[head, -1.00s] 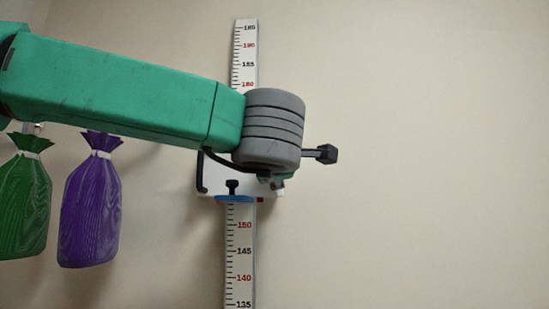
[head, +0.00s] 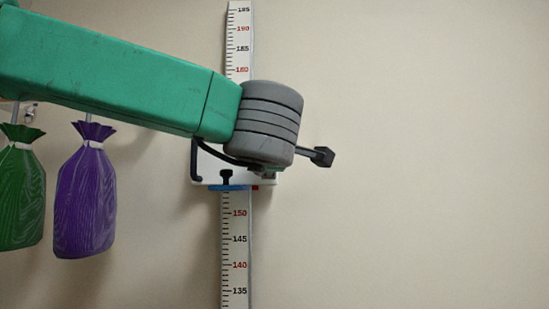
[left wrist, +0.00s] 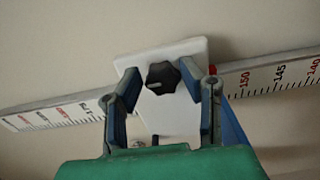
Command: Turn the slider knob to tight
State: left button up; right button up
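The slider is a white plate (left wrist: 183,110) on a wall ruler. In the left wrist view a black lobed knob (left wrist: 163,75) with a pale pointer line is on the plate. My left gripper (left wrist: 164,92) is open, its blue-grey fingers on either side of the knob with gaps visible; I cannot tell whether they touch the plate. In the head view my green left arm and grey wrist joint cover much of the slider (head: 213,172), and the fingers are mostly hidden. A small black T-shaped piece (head: 227,176) stands by the slider's blue lower edge. My right gripper is not in view.
The wall ruler (head: 235,250) runs up the plain wall, with numbers above and below the slider. A green bag (head: 22,195) and a purple bag (head: 86,205) hang at the left, below my arm. The wall right of the ruler is clear.

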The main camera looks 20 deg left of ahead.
pick_arm(q)
jog(key=shift+o, duration=1)
jog(key=shift+a+r, duration=0.2)
jog(key=shift+r, duration=0.1)
jog(key=shift+s+a+f, duration=0.1)
jog(key=shift+a+f, duration=0.1)
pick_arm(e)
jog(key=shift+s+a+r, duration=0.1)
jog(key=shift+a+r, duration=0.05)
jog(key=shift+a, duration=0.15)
pick_arm(q)
jog(key=v, duration=1.1)
jog(key=shift+s, duration=0.4)
jog(key=shift+d, duration=0.2)
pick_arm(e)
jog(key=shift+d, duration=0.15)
